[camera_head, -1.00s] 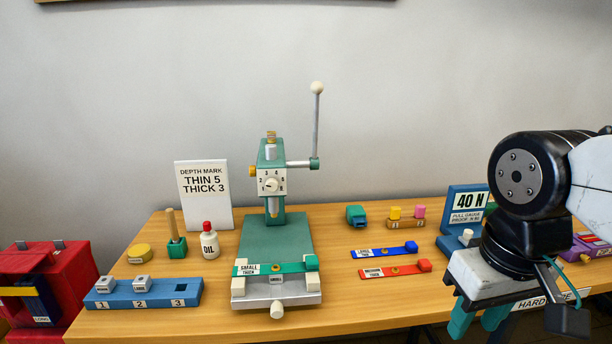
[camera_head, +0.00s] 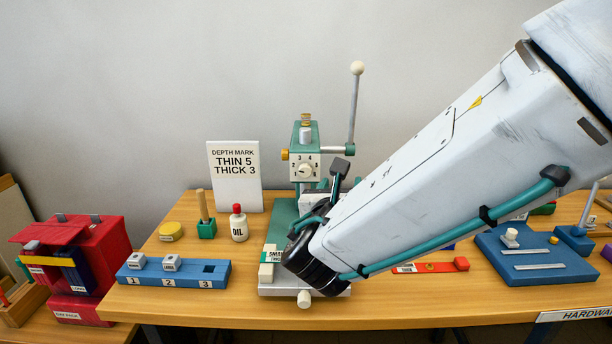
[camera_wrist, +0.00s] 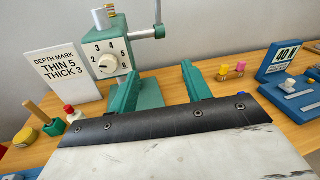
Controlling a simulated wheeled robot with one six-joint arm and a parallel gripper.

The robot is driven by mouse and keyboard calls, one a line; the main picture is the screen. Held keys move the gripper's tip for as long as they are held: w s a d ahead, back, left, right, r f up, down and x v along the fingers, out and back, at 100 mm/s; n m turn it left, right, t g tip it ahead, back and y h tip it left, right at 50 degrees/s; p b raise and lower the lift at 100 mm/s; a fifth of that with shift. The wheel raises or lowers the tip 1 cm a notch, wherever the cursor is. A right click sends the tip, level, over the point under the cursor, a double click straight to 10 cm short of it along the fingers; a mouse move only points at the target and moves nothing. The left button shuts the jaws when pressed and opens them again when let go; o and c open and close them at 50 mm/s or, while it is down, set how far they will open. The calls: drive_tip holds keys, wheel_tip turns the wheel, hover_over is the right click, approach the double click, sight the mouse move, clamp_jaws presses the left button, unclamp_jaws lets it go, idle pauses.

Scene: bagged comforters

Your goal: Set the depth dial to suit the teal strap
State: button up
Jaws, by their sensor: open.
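A sign (camera_head: 236,174) reads "DEPTH MARK THIN 5 THICK 3". My gripper (camera_wrist: 158,86) is open and empty, its teal fingers below and right of the dial in the wrist view.
The press lever (camera_head: 354,105) rises right of the dial. An oil bottle (camera_head: 239,224), a green brush pot (camera_head: 206,228) and a blue numbered rack (camera_head: 172,271) stand to the left. A red strap (camera_head: 440,266) and a blue gauge (camera_head: 535,257) lie to the right.

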sight(305, 173)
drive_tip(key=a+f+n+t+y, duration=0.1)
drive_tip(key=a+n+y, duration=0.35)
drive_tip(key=a, duration=0.25)
drive_tip(key=shift+h, duration=0.25)
drive_tip(key=w, duration=0.7)
drive_tip(key=shift+w+d, duration=0.15)
drive_tip(key=shift+w, duration=0.1)
drive_tip(key=c, duration=1)
